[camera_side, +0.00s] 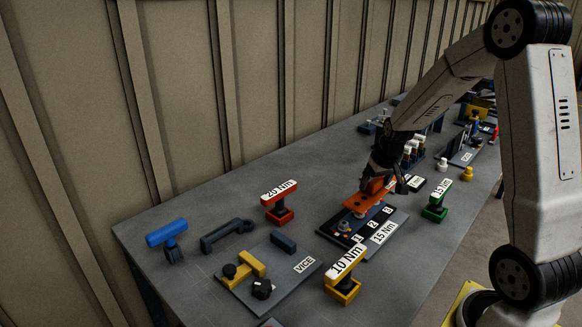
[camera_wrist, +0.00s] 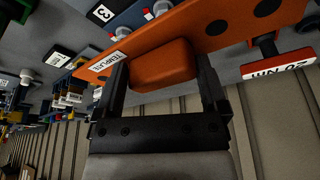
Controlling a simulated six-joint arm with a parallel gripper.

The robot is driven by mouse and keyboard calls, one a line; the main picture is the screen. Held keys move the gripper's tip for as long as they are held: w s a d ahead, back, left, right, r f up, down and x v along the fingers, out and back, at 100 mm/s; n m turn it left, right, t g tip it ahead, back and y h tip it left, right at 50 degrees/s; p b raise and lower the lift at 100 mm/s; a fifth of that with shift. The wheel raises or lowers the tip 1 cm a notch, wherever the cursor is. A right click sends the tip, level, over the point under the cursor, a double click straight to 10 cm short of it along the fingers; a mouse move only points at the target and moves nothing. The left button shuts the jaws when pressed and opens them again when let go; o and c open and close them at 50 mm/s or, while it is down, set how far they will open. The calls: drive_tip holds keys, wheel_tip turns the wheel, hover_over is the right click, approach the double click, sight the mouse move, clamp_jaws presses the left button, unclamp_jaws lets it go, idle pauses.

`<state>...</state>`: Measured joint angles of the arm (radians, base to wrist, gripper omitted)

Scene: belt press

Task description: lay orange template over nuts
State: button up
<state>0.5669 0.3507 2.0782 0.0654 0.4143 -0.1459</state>
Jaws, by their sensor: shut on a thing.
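The orange template (camera_side: 356,203) is a flat bar with dark round holes and a raised orange handle block. It also shows in the wrist view (camera_wrist: 228,28), with a TEMPLATE label. My gripper (camera_side: 378,186) is shut on the handle block, one finger on each side, also seen in the wrist view (camera_wrist: 162,62). The template is over the dark nut plate (camera_side: 330,233) with labels 1, 2, 3 and 15 Nm. A nut (camera_side: 343,226) shows near label 1; the template hides others. White-and-red studs (camera_wrist: 138,56) show beyond the template in the wrist view. I cannot tell whether the template touches the nuts.
A red 20 Nm tool (camera_side: 279,203), a yellow 10 Nm tool (camera_side: 344,277) and a green tool (camera_side: 437,205) stand around the plate. The vice board (camera_side: 285,285), a blue-handled tool (camera_side: 168,236) and a grey bracket (camera_side: 226,234) are at the left. Racks crowd the far end.

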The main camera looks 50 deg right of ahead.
drive_tip(key=shift+w+d+f, duration=0.3)
drive_tip(key=shift+w+f, duration=0.35)
drive_tip(key=shift+f, duration=0.2)
drive_tip(key=shift+w+d+f, duration=0.35)
drive_tip(key=shift+w+f, duration=0.3)
drive_tip(key=shift+f, duration=0.25)
drive_tip(key=shift+w+d+f, duration=0.3)
drive_tip(key=shift+w+f, duration=0.35)
drive_tip(key=shift+f, duration=0.2)
drive_tip(key=shift+w+f, duration=0.1)
drive_tip(key=shift+w+d+f, duration=0.1)
drive_tip(key=shift+f, duration=1.65)
drive_tip(key=shift+f, duration=0.1)
drive_tip(key=o, duration=1.2)
drive_tip(key=shift+f, duration=0.1)
drive_tip(key=shift+v, duration=6.2)
